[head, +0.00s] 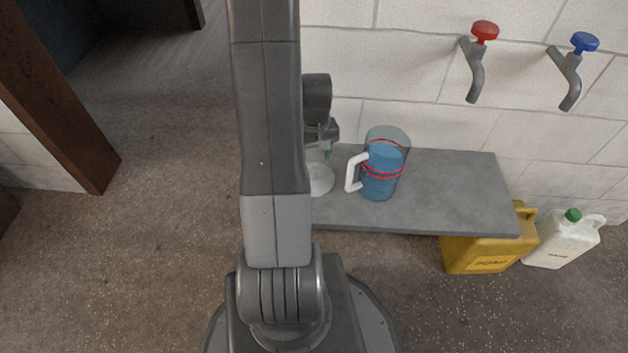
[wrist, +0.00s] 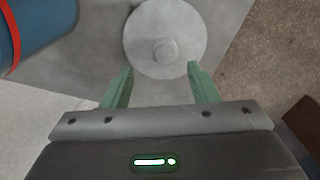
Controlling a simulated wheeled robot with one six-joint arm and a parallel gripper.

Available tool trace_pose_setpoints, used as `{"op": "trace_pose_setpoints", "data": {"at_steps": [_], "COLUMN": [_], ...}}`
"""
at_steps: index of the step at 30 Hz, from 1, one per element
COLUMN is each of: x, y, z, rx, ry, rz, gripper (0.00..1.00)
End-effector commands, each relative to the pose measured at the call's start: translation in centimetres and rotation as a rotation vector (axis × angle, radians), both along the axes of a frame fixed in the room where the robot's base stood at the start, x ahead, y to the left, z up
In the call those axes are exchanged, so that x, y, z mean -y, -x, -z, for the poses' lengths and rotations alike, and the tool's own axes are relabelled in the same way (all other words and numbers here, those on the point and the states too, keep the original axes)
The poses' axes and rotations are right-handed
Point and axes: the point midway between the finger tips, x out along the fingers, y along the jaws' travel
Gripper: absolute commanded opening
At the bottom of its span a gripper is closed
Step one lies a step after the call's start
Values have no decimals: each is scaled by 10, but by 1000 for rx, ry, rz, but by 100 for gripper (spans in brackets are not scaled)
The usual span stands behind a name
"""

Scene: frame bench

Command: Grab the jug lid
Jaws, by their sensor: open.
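The jug lid is a pale grey disc with a small round knob. It lies on the grey bench, to the left of the jug in the head view (head: 321,180), partly hidden by my arm. In the wrist view the lid (wrist: 165,38) is just beyond my gripper (wrist: 161,82), whose two green fingers are spread with nothing between them. The knob lies ahead of the gap, roughly central. The jug (head: 381,170) is clear with blue contents, red bands and a white handle, and it stands upright on the bench. Part of it shows in the wrist view (wrist: 32,28).
The grey bench (head: 450,190) stands against a white tiled wall and is clear right of the jug. A red-knobbed tap (head: 477,70) and a blue-knobbed tap (head: 570,75) are on the wall. A yellow can (head: 487,252) and a white can (head: 563,240) stand on the floor.

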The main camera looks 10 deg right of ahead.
Motion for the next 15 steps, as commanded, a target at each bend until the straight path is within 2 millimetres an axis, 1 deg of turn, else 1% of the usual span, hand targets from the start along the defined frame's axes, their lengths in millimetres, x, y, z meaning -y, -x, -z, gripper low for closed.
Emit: {"op": "trace_pose_setpoints", "data": {"at_steps": [1,5,7,12,15], "x": [0,-1,-2,-8,-7], "y": [0,1,2,8,7], "z": [5,10,16,42,55], "rx": [-1,-1,-2,-3,-2], "ry": [0,0,0,-1,-1], "rz": [0,0,0,-2,-1], "gripper": [54,54,54,54,54]}}
